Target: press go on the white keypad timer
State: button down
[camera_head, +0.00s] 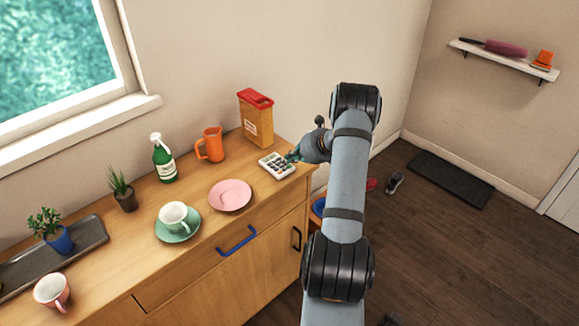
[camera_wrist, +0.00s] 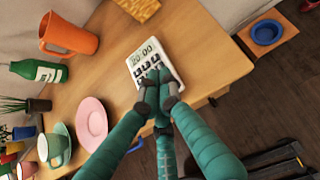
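The white keypad timer (camera_head: 277,165) lies on the wooden counter near its right end. It also shows in the wrist view (camera_wrist: 146,52), with a display that seems to read 20:00 and dark keys below. My gripper (camera_head: 294,155) is at the timer's right side in the head view. In the wrist view its teal fingers (camera_wrist: 159,80) come together at the tips, shut with nothing between them. The tips overlap the lower part of the keypad and hide some keys. I cannot tell whether they touch it or which key is go.
An orange-brown box with a red lid (camera_head: 256,117) stands behind the timer, and an orange jug (camera_head: 211,145) to its left. A pink plate (camera_head: 230,194) lies to the left front. A green bottle (camera_head: 164,160) and a cup on a green saucer (camera_head: 174,215) stand further left.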

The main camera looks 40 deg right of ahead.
jog(key=shift+f, duration=0.1)
dwell(0.7)
jog(key=shift+f+b, duration=0.4)
jog(key=shift+b, duration=0.15)
jog(key=shift+f+b, duration=0.25)
jog(key=shift+b, duration=0.05)
dwell(0.4)
jog(key=shift+r, duration=0.1)
jog(key=shift+r+p, duration=0.55)
jog(key=shift+r, duration=0.15)
notch_tip(320, 180, up, 5)
jog(key=p, duration=0.4)
jog(key=shift+f, duration=0.15)
